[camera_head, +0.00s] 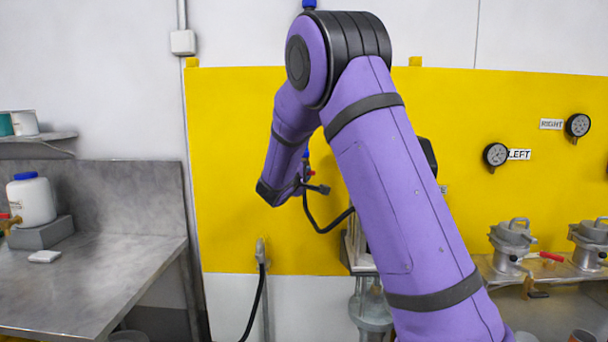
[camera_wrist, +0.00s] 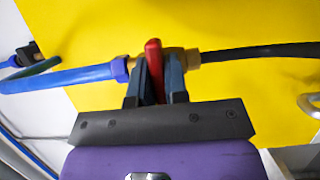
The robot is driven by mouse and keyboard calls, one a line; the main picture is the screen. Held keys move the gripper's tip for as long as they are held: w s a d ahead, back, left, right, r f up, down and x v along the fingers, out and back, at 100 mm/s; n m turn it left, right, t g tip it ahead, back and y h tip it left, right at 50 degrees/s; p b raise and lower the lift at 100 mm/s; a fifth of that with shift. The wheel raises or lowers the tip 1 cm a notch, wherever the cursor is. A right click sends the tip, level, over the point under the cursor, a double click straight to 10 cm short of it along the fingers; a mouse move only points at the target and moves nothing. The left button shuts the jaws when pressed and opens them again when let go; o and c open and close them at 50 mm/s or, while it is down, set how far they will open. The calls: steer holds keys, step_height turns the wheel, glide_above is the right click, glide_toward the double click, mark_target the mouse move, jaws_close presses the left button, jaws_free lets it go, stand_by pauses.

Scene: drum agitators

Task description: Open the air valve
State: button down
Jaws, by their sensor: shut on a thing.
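The air valve's red handle (camera_wrist: 154,60) is in the middle of the wrist view. It lies across the line of the pipe, between a blue fitting on a blue pipe (camera_wrist: 60,79) and a brass fitting (camera_wrist: 188,57) with a black hose (camera_wrist: 260,51). My gripper (camera_wrist: 156,78) is shut on the red handle, one dark finger on each side; its tips are close to the valve body. In the head view a small red bit of the valve (camera_head: 311,174) shows beside my wrist, and my arm hides most of the rest there.
A yellow wall panel (camera_head: 235,130) stands behind the valve. Two round gauges, the left one (camera_head: 495,155) and the right one (camera_head: 577,125), are on it. Lidded metal pots (camera_head: 513,245) stand at right. A metal bench (camera_head: 90,280) with a white jar (camera_head: 31,200) is at left.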

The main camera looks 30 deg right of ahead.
steer(key=shift+n, duration=0.4)
steer(key=n+t+h, duration=0.1)
steer(key=n, duration=0.2)
steer(key=shift+n, duration=0.4)
steer(key=n+t, duration=0.1)
steer(key=n, duration=0.1)
steer(key=n+t, duration=0.1)
steer(key=n, duration=0.2)
steer(key=shift+t, duration=0.4)
steer(key=n+t, duration=0.1)
steer(key=n, duration=0.2)
steer(key=n+t, duration=0.1)
steer(key=n, duration=0.2)
steer(key=shift+t+y, duration=0.3)
steer(key=shift+y, duration=0.1)
steer(key=shift+r+n+t+y, duration=0.1)
steer(key=shift+n+t+y, duration=0.55)
steer(key=shift+n, duration=1.05)
steer(key=shift+n+t+y, duration=0.65)
steer(key=shift+n, duration=1.05)
steer(key=c, duration=1.1)
jaws_free()
steer(key=shift+c, duration=0.2)
